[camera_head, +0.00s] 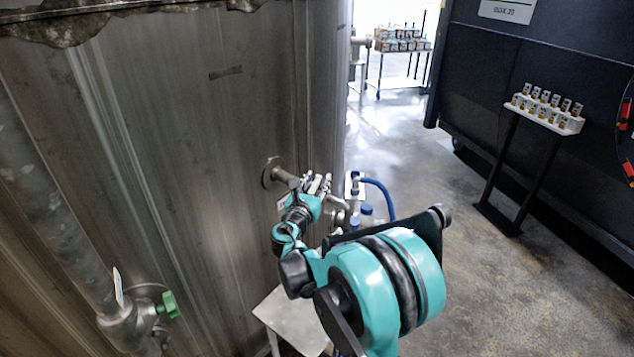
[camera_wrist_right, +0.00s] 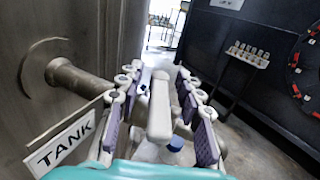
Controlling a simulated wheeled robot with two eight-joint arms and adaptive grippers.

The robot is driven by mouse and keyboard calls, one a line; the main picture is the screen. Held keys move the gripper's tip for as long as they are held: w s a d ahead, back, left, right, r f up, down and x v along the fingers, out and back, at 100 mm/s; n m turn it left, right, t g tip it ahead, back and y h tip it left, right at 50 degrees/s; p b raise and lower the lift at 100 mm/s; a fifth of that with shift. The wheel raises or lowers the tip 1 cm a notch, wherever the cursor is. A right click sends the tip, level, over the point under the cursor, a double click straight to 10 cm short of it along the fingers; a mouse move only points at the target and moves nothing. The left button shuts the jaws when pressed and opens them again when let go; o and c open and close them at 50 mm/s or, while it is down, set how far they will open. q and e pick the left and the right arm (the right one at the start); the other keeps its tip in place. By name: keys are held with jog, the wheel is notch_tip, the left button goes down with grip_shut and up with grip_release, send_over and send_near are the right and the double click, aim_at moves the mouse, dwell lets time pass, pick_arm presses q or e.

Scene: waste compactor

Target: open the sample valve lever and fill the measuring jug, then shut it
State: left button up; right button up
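The tank's outlet pipe (camera_wrist_right: 78,80) sticks out of the steel tank wall beside a TANK label (camera_wrist_right: 62,142). A pale grey bar (camera_wrist_right: 160,105), apparently the sample valve lever, lies between the two fingers of my right gripper (camera_wrist_right: 160,120) in the right wrist view. The padded fingers are spread, with a gap on each side of the bar. In the head view my right gripper (camera_head: 318,185) is at the outlet, and my arm hides much of the area below. I cannot make out the measuring jug for certain. My left gripper is not in view.
Blue-capped bottles (camera_head: 366,211) and a blue hose (camera_head: 383,190) are just beyond the gripper. A small metal table (camera_head: 287,318) stands below. A green-handled valve (camera_head: 166,305) is on the tank at lower left. A sample stand (camera_head: 545,115) is at right; the floor between is clear.

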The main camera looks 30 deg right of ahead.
grip_shut()
jog(key=shift+w+a+m+g+h, duration=0.1)
jog(key=shift+w+m+g+h, duration=0.05)
jog(key=shift+m+g+h, duration=0.35)
jog(key=shift+w+a+m+g+h, duration=0.1)
jog(key=shift+m+g+h, duration=0.3)
jog(key=shift+g, duration=0.2)
jog(key=shift+m+g+h, duration=1)
jog(key=shift+m+g, duration=0.4)
jog(key=shift+g, duration=0.5)
grip_release()
jog(key=v, duration=1.2)
